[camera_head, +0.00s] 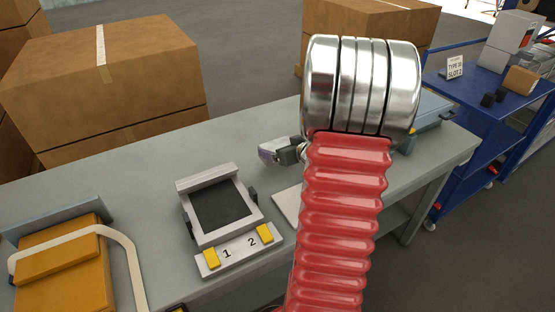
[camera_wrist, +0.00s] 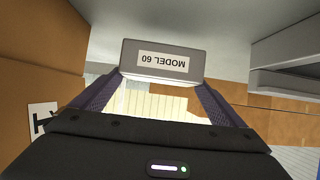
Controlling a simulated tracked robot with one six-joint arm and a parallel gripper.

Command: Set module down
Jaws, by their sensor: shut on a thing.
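A grey module (camera_wrist: 128,57) with a label reading "MODEL 60" upside down is between my gripper's fingertips in the wrist view. My gripper (camera_wrist: 162,78) is shut on it, with one dark finger at each side. In the head view my gripper (camera_head: 288,150) is small and partly hidden behind my red ribbed arm. It is above the grey bench, right of the framed fixture (camera_head: 240,231) with a dark recessed bed. The fixture's front strip has yellow blocks and the numbers 1 and 2.
An orange case (camera_head: 62,275) with a pale strap sits at the bench's left end. Cardboard boxes (camera_head: 110,75) stand behind the bench. A blue cart (camera_head: 470,115) with a sign "TYPE 2, SLOT 2", not sharply legible, is at right. A pale flat plate (camera_head: 287,205) lies right of the fixture.

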